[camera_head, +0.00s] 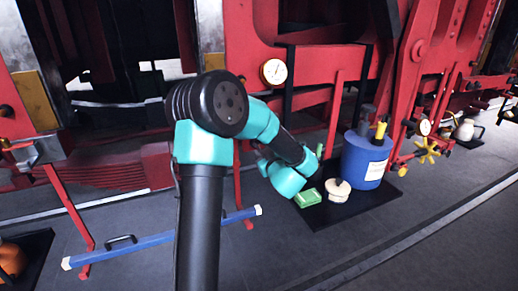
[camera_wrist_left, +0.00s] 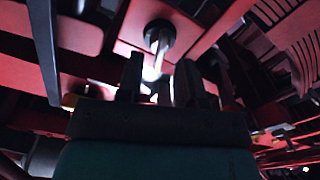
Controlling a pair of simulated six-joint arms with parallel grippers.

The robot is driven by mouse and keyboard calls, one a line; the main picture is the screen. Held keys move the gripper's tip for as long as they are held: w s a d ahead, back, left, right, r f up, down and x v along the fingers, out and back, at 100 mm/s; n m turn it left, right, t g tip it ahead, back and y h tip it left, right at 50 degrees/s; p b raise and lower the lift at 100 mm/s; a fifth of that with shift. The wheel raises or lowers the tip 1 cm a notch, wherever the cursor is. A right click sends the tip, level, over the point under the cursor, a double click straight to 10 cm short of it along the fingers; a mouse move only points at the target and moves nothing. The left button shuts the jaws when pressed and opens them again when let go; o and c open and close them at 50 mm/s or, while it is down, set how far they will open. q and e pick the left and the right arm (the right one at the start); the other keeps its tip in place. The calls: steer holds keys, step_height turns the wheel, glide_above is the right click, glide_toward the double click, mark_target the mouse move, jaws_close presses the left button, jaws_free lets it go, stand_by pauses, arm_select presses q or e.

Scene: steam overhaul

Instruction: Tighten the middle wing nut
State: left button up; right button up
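In the left wrist view, my left gripper (camera_wrist_left: 157,78) has its two dark fingers pointing up, with a gap between them. Beyond the fingertips is a round dark fitting with a bright metal stem (camera_wrist_left: 159,36) on a red part. The stem lines up with the gap; I cannot tell whether it is the middle wing nut or whether the fingers touch it. In the head view my left arm's black and teal links reach towards the red machine, and its fingers cannot be made out. My right gripper is not in view.
The red machine frame (camera_head: 300,70) with a round gauge (camera_head: 274,72) stands close ahead. A blue canister (camera_head: 365,160), a green block (camera_head: 307,198) and a cream round item (camera_head: 338,191) stand on a black mat (camera_head: 352,212). A blue bar (camera_head: 160,240) lies at lower left.

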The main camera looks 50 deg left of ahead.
arm_select(q)
steer(key=shift+x, duration=2)
steer(key=shift+c, duration=0.3)
steer(key=c, duration=0.6)
steer(key=shift+o, duration=0.2)
